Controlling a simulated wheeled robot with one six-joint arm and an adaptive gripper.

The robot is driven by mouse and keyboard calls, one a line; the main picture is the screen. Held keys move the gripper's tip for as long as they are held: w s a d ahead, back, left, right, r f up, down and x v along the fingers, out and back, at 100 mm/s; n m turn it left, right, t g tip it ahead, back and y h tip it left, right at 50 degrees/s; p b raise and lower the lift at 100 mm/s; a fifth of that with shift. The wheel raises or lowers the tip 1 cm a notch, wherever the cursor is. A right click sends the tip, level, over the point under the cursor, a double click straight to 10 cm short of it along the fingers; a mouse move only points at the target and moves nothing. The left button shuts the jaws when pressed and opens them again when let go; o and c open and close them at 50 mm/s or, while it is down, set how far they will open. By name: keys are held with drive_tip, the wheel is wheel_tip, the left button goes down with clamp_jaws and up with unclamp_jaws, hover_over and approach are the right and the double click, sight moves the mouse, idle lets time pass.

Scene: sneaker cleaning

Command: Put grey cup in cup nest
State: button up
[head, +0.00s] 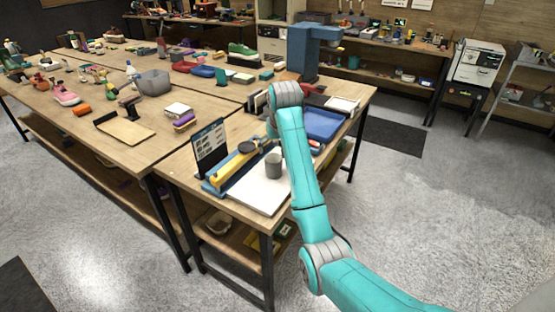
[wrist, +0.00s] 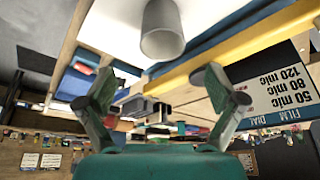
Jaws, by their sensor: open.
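The grey cup (head: 273,165) stands upright on a white board (head: 257,193) at the front corner of the near table. It also shows at the top of the wrist view (wrist: 162,38), where the picture is upside down. My gripper (wrist: 157,80) is open with nothing between its fingers, and the cup is apart from them, beyond the tips. In the head view my arm hides most of the gripper. I cannot pick out the cup nest for certain in either view.
A blue device with a yellow bar (head: 236,166) lies left of the cup, with a dark upright film-dial panel (head: 209,147) behind. A blue tray (head: 323,124) is behind my arm. Boxes and a blue machine (head: 305,52) stand farther back. The board's front part is clear.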

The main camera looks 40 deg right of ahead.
sight(273, 162)
drive_tip(key=shift+w+d+f, duration=0.15)
drive_tip(key=shift+w+d, duration=0.1)
drive_tip(key=x, duration=0.5)
drive_tip(key=shift+f, duration=0.25)
drive_tip(key=shift+a+x, duration=0.15)
drive_tip(key=shift+x, duration=1.15)
drive_tip(key=shift+a+x, duration=0.15)
drive_tip(key=shift+x, duration=1.1)
drive_tip(key=shift+w, duration=0.1)
drive_tip(key=c, duration=1.1)
